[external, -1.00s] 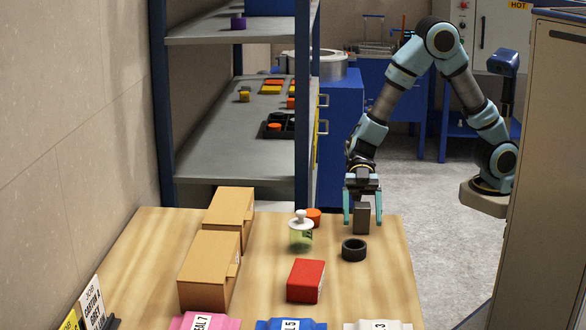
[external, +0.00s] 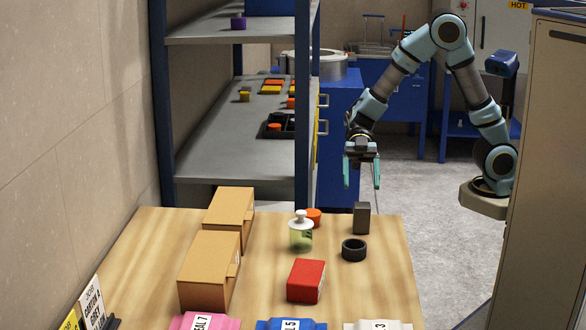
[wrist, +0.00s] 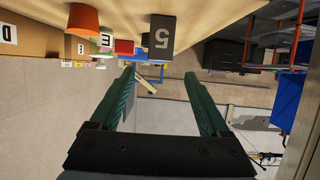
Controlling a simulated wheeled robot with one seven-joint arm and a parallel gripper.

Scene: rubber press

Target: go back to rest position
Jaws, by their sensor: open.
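My gripper (external: 361,172) is open and empty, with its two green fingers pointing down above the far right corner of the wooden table (external: 270,280). A dark grey block (external: 361,218) stands upright on the table just below and apart from the fingers.
On the table are a black ring (external: 354,250), a red block (external: 306,281), a jar with a white lid (external: 301,232), an orange piece (external: 314,217) and two cardboard boxes (external: 208,270). A shelf rack (external: 303,110) stands left of my arm. Floor right of the table is clear.

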